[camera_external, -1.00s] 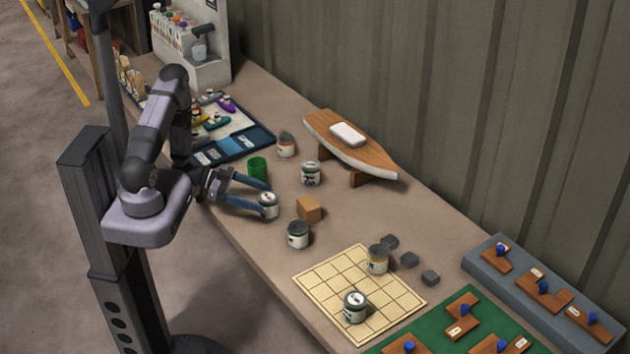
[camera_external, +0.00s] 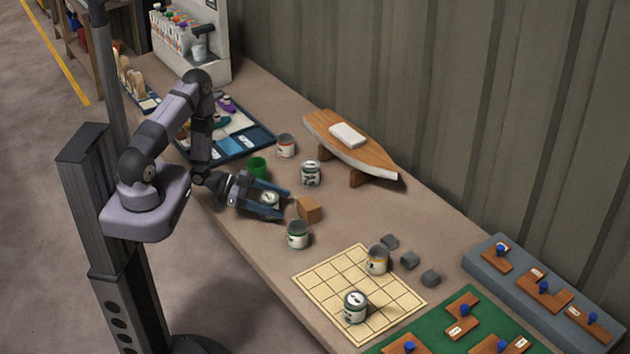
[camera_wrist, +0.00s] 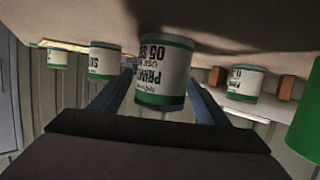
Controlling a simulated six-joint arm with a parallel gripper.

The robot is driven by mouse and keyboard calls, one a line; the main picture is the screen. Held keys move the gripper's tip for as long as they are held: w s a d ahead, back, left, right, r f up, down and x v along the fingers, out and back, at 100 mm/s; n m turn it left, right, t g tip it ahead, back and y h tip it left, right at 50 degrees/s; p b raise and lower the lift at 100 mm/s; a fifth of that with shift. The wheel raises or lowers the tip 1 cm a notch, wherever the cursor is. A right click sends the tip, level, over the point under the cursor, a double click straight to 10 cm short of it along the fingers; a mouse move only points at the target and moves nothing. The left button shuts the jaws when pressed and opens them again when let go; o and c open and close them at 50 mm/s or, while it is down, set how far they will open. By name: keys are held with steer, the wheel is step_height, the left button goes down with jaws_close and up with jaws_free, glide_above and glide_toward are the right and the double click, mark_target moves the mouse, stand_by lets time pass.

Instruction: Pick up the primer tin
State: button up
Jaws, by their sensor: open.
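The primer tin (camera_external: 268,201) is a small white tin with green bands and a pale lid, upright on the bench. It lies between the two blue fingers of my gripper (camera_external: 284,204). In the wrist view, which looks upside down, the tin (camera_wrist: 163,75) stands centred between the fingers, its label reading "PRIM" and "05". My gripper is open around it, and a gap shows at the right finger. Contact at the left finger is unclear. Part of the tin's lower body is hidden by the near finger in the external view.
A green cup (camera_external: 257,167) stands just behind my gripper and a wooden block (camera_external: 309,210) just beyond the fingertips. Similar tins stand nearby, one in front (camera_external: 298,235) and one behind (camera_external: 310,173). A model hull (camera_external: 365,153) on supports stands farther back. A gridded mat (camera_external: 318,283) holds two tins.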

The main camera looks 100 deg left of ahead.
steer(key=shift+w+f, duration=0.2)
steer(key=shift+w, duration=0.4)
steer(key=c, duration=1.4)
steer(key=shift+o, duration=0.2)
steer(key=shift+r, duration=0.15)
step_height(320, 180, up, 10)
